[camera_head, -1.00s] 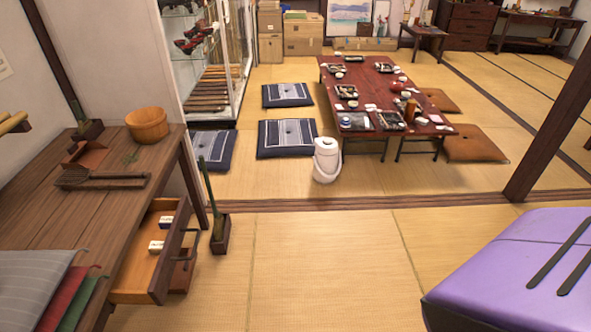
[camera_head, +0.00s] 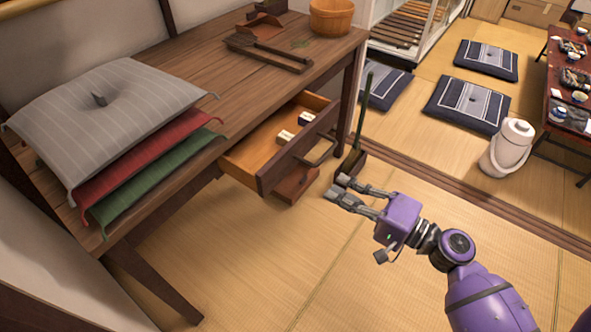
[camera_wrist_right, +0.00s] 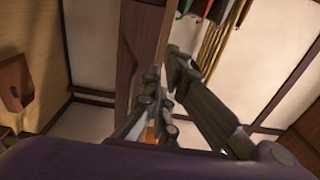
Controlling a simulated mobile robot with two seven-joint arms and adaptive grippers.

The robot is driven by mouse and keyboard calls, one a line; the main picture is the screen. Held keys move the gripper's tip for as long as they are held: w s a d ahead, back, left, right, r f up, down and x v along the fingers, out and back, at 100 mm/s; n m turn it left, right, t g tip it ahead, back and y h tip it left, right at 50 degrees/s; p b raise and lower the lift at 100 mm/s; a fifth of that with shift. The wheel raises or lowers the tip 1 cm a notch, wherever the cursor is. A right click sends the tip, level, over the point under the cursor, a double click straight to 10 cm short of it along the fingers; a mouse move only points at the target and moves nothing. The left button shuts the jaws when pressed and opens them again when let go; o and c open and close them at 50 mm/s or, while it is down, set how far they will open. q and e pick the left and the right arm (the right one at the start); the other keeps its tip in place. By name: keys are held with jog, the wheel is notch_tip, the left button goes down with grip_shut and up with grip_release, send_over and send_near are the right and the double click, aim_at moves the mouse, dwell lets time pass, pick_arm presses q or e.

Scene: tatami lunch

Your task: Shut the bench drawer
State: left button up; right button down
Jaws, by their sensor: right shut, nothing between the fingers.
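The bench drawer (camera_head: 296,150) stands pulled out from the front of the dark wooden bench (camera_head: 235,103). Its dark front panel has a bar handle (camera_head: 318,152), and two small white-and-dark boxes (camera_head: 285,137) lie inside. My right gripper (camera_head: 338,188) is in front of the drawer, a little right of and below the handle in the head view, and appears apart from it. Its fingers are shut with nothing between them. My left gripper is out of view.
Grey, red and green cushions (camera_head: 120,110) are stacked on the bench, with a wooden tub (camera_head: 333,16) at its far end. Open tatami (camera_head: 250,260) lies in front. A white flask (camera_head: 507,148) stands farther right.

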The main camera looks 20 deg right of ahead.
jog(key=p+x, duration=0.1)
jog(key=x, duration=1.2)
jog(key=shift+w+a, duration=0.25)
jog(key=b, duration=0.2)
send_over(256, 166)
jog(key=shift+s+d+f, duration=0.15)
jog(key=shift+s+d, duration=0.05)
jog(key=shift+d, duration=0.05)
jog(key=shift+w+a, duration=0.3)
jog(key=shift+w, duration=0.1)
jog(key=shift+s+d, duration=0.1)
jog(key=shift+s, duration=0.05)
